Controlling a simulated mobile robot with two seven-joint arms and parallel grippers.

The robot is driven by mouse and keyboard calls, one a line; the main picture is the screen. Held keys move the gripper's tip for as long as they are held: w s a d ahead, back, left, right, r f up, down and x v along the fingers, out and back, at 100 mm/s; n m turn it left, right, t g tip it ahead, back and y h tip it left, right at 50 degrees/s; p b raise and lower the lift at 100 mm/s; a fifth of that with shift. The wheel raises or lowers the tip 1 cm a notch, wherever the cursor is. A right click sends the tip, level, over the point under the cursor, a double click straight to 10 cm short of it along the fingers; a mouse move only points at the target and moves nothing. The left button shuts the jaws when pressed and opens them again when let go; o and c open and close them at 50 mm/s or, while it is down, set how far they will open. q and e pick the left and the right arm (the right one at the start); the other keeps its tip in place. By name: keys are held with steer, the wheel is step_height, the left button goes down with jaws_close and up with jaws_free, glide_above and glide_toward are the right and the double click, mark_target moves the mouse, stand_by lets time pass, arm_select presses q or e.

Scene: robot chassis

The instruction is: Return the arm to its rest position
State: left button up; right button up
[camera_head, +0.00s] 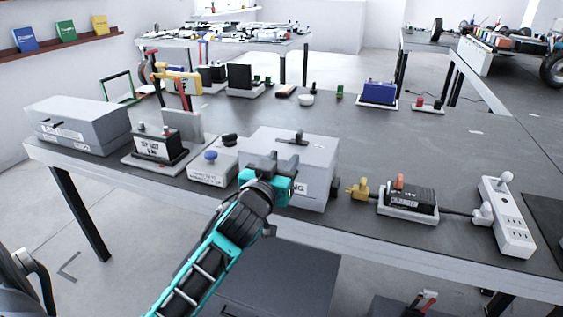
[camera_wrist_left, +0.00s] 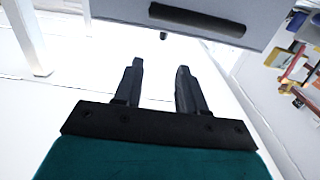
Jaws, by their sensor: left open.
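My left arm (camera_head: 215,245) comes in from the lower left in the head view and reaches up to the table's front edge. Its gripper (camera_head: 282,165) is in front of a grey box (camera_head: 315,160) and hides part of it. In the left wrist view the two dark fingers of my left gripper (camera_wrist_left: 158,88) stand apart with nothing between them. A pale grey surface with a dark slot (camera_wrist_left: 198,20) lies beyond the fingertips. Whether the fingers touch anything is not clear from the head view. My right gripper is not in view.
The dark table (camera_head: 430,130) holds a larger grey box (camera_head: 80,125) at left, a box with a blue button (camera_head: 212,168), a black device on a tray (camera_head: 408,198) and a white power strip (camera_head: 506,225). Free floor (camera_head: 130,235) lies before the table at left.

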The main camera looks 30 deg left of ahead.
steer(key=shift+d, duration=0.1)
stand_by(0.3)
arm_select(q)
steer(key=s+d+f+m+g+h, duration=0.1)
steer(key=s+d+f+g, duration=0.25)
steer(key=s+f, duration=0.35)
steer(key=s+d+f+m+g+h, duration=0.1)
steer(key=s+d+f+g, duration=0.1)
steer(key=s+f+g, duration=0.3)
steer(key=s+d+f+m+g+h, duration=0.1)
steer(key=s+d+f+g, duration=0.2)
steer(key=s, duration=0.5)
steer(key=s+d+f+m+g+h, duration=0.1)
steer(key=s+d+f+m+g, duration=0.15)
steer(key=s, duration=0.65)
steer(key=w+d+f+t+h+p, duration=0.2)
steer(key=w+d+f+t+p, duration=0.1)
steer(key=w+t, duration=0.4)
steer(key=shift+p+x, duration=0.9)
steer(key=shift+x, duration=0.1)
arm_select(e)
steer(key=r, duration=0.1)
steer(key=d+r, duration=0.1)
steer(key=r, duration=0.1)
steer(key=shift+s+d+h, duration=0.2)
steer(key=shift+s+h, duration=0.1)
arm_select(q)
steer(key=shift+s+f, duration=0.1)
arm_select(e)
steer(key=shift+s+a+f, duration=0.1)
